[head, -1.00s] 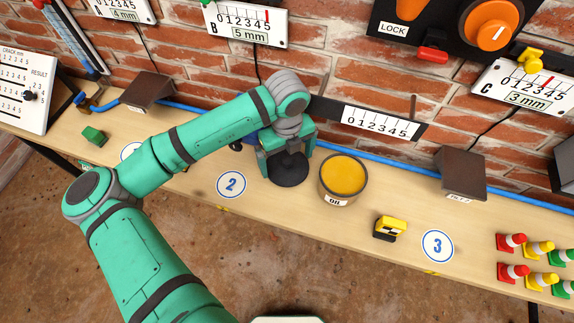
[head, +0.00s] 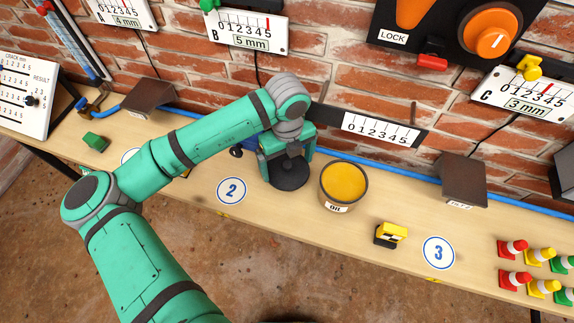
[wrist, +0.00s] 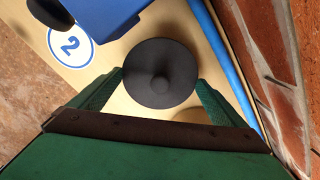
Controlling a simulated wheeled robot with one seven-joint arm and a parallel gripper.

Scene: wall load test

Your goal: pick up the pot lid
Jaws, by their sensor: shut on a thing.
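The pot lid (head: 290,176) is a dark grey round disc, low over the bench to the right of the number 2 mark. In the wrist view the lid (wrist: 160,72) shows from above with a round knob at its middle. My gripper (head: 287,158) points down over it. In the wrist view my gripper (wrist: 161,81) has its green fingers on either side of the lid, shut on it. Whether the lid touches the bench cannot be told. The oil pot (head: 324,191) stands open just right of the lid, full of yellow oil.
A blue object (wrist: 105,15) lies close beside the lid, mostly hidden by my arm in the head view. A blue pipe (head: 409,178) runs along the brick wall behind.

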